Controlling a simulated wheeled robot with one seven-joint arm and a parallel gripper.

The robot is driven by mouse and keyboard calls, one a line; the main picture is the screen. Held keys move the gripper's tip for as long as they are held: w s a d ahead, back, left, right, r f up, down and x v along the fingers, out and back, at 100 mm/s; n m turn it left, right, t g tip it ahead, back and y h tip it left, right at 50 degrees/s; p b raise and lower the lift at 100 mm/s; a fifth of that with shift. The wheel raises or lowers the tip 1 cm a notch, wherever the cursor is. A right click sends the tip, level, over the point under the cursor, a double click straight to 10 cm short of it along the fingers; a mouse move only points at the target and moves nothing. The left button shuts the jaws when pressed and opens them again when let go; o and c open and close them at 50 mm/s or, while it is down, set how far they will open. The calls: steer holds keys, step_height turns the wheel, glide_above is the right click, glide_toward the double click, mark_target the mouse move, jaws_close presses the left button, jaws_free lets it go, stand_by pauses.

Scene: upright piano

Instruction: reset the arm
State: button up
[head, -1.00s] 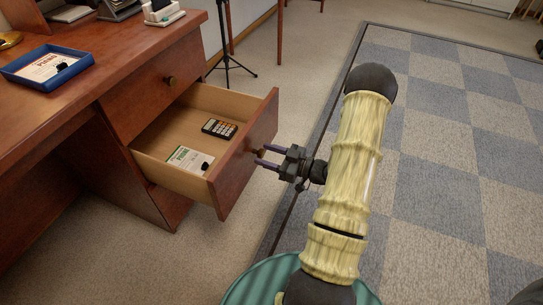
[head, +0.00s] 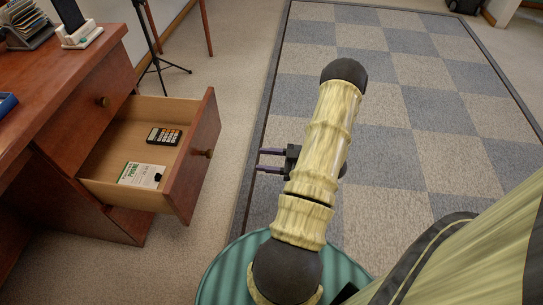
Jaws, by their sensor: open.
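My gripper (head: 258,161) is open and empty in the head view. Its two purple fingers point left toward the front of an open drawer (head: 196,160), with a clear gap of floor between the fingertips and the drawer's knob (head: 208,153). My pale yellow arm rises in the middle of the view and hides part of the gripper's base.
The drawer of the reddish wooden desk (head: 60,95) is pulled out. It holds a calculator (head: 164,136) and a white-and-green card (head: 141,175) with a small black item on it. A tripod (head: 160,60) stands behind. The checkered carpet (head: 420,110) to the right is clear.

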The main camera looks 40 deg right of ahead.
steer(key=shift+s+d, duration=0.45)
steer(key=shift+s, duration=0.15)
steer(key=shift+w, duration=0.1)
steer(key=w+a+r+m+g+h+p, duration=0.1)
steer(key=w+a+r+g+h+p, duration=0.15)
steer(key=w+r+h, duration=0.45)
steer(key=w+a+r+m+g+h+p, duration=0.1)
steer(key=w+a+r+g+h+p, duration=0.15)
steer(key=w+r, duration=0.45)
steer(key=s+a+r+m+g+h+p, duration=0.1)
steer(key=s+a+r+m+g+p, duration=0.1)
steer(key=s+a+r, duration=0.3)
steer(key=s+a+r+m+g+p, duration=0.15)
steer(key=s+a, duration=0.25)
steer(key=a, duration=0.4)
steer(key=s+a+r+m+g+h+p, duration=0.1)
steer(key=s+a+r+m+g, duration=0.15)
steer(key=s+a+r, duration=0.3)
step_height(320, 180, up, 36)
steer(key=p, duration=3.7)
steer(key=shift+w+a+g, duration=0.25)
steer(key=shift+w+g, duration=0.05)
steer(key=shift+w, duration=0.05)
